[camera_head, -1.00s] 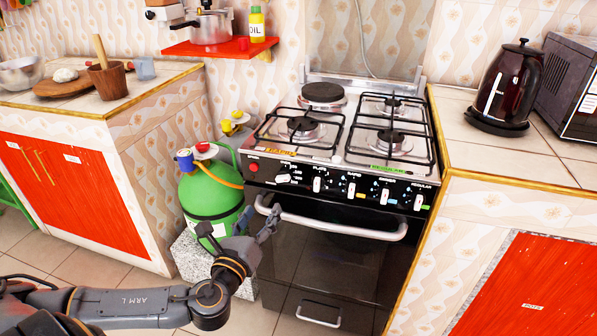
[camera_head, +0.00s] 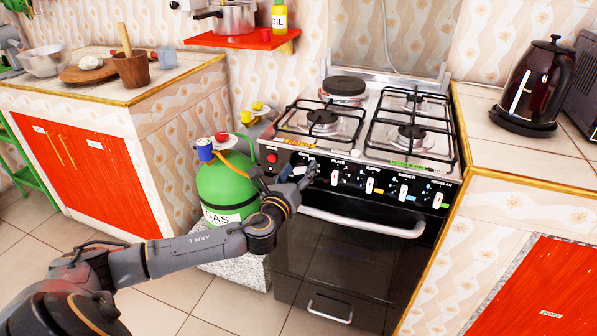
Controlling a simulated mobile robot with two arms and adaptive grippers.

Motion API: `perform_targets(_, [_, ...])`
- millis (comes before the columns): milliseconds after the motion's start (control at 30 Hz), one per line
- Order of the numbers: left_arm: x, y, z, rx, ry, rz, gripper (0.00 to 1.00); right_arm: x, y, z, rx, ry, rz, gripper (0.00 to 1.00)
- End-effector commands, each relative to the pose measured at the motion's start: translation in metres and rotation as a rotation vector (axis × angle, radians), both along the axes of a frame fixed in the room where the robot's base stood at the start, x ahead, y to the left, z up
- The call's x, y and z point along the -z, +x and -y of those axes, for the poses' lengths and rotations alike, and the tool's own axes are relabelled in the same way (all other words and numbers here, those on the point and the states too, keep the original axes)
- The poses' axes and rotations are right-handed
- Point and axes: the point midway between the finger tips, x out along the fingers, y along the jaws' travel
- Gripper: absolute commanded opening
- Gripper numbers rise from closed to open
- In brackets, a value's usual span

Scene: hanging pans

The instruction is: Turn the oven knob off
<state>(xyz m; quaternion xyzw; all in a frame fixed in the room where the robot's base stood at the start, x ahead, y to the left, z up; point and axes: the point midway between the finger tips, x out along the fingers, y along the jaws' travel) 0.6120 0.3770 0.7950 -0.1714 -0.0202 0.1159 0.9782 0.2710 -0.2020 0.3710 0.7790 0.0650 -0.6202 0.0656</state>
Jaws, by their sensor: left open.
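The stove (camera_head: 345,262) stands in the middle of the head view, with a black control panel along its front. White knobs sit along the panel, among them one at the left middle (camera_head: 334,178) and one further right (camera_head: 369,185). These stand upright. The leftmost knob (camera_head: 301,170) lies more sideways and is partly hidden by my gripper. My left gripper (camera_head: 307,174) is open, with its fingertips at the panel's left end, in front of or beside that knob. I cannot tell whether it touches it. My right gripper is out of view.
The silver oven handle (camera_head: 362,222) runs just below the panel, close to my left gripper. A green gas bottle (camera_head: 228,185) stands left of the stove, beside my forearm. Counters with red doors flank both sides. A kettle (camera_head: 535,88) stands on the right counter.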

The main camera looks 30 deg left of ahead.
Motion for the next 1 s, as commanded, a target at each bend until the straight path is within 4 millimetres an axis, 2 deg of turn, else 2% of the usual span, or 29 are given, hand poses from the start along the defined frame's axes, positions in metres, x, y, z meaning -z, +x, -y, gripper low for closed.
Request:
perform_targets(167, [0.0003, -0.0002, 0.0001, 0.000, 0.000, -0.001, 0.58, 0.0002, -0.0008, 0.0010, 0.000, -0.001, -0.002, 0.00])
perform_targets(433, [0.0003, -0.0004, 0.0001, -0.001, 0.000, -0.001, 0.05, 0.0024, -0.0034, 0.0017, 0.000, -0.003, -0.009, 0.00])
perform_targets(467, [0.0004, -0.0004, 0.0000, -0.001, 0.000, -0.001, 0.03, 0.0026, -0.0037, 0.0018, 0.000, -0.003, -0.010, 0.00])
perform_targets(767, [0.0012, -0.0008, -0.0001, 0.000, -0.035, 0.006, 0.03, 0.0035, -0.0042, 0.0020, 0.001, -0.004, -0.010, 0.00])
perform_targets(1000, [0.0017, -0.0009, -0.0008, -0.002, -0.167, 0.038, 0.03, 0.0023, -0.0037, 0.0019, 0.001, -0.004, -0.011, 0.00])
